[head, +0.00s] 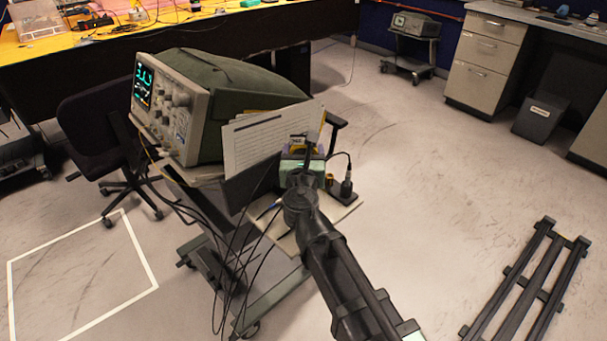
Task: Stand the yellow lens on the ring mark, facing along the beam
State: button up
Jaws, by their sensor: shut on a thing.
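My arm reaches up from the bottom of the head view to a small cart. My gripper (305,150) is at the far end of the arm, over the cart's pale board (338,212). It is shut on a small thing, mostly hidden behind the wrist. A bit of yellow, which looks like the yellow lens (318,151), shows at the jaws. Its tilt and any contact with the board cannot be told. The ring mark cannot be made out. A dark post with a cable (347,184) stands on the board, just right of my gripper.
A large green-cased oscilloscope (235,85) and upright papers (262,135) stand close left of my gripper. Black cables (238,270) hang down the cart's side. A black rail frame (530,285) lies on the floor at right. Open floor (430,180) lies right of the cart.

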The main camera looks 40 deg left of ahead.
notch_tip(320, 180, down, 4)
jog(key=b, duration=0.2)
jog(key=shift+b, duration=0.3)
jog(key=shift+r+p, duration=0.3)
jog(key=shift+r, duration=0.05)
jog(key=shift+f, duration=0.25)
jog(key=o, duration=1.1)
jog(key=shift+r, duration=0.1)
jog(key=shift+o, duration=0.2)
jog(key=shift+r, duration=0.25)
jog(key=v, duration=1.2)
jog(key=shift+f, duration=0.15)
